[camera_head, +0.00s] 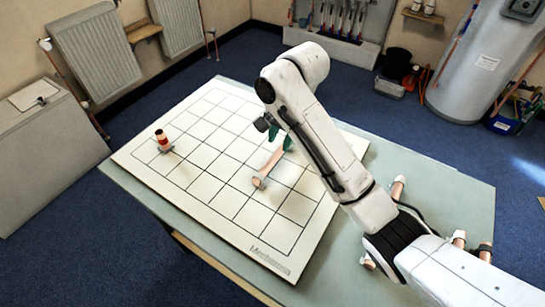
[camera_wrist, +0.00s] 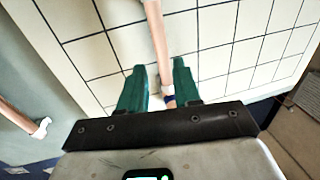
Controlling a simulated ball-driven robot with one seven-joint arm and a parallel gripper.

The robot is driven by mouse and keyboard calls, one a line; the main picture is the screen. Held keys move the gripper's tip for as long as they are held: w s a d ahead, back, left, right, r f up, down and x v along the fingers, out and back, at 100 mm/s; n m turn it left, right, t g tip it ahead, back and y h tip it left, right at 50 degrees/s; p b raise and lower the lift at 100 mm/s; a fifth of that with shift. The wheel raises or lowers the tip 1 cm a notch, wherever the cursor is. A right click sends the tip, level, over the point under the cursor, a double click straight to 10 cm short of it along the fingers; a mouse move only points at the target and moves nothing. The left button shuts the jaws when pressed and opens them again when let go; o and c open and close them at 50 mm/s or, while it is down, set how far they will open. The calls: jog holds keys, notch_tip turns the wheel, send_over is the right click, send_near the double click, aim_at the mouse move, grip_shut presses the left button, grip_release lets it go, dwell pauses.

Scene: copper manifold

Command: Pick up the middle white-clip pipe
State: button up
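A copper pipe (camera_head: 267,170) lies across the white gridded board, with a pale clip at its near end in the head view. In the wrist view the pipe (camera_wrist: 157,40) runs down between the teal fingers, with a dark blue band and something white near its lower end. My gripper (camera_head: 279,139) is over the pipe's far end. In the wrist view the fingers of my gripper (camera_wrist: 160,66) stand apart on either side of the pipe, with a visible gap on the left. Whether the clip is white is unclear.
The gridded board (camera_head: 225,200) lies on a grey-green table (camera_head: 425,185). A short copper piece with red and dark bands (camera_head: 162,140) stands at the board's left. Another pipe (camera_wrist: 15,115) with a white end lies off the board. More copper ends (camera_head: 398,188) show beside my arm.

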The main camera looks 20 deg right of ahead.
aim_at(275, 156)
jog(key=f, duration=0.3)
jog(key=w+f, duration=0.1)
jog(key=f, duration=0.5)
jog(key=shift+w+a+f, duration=0.35)
jog(key=shift+w+a, duration=0.05)
grip_shut()
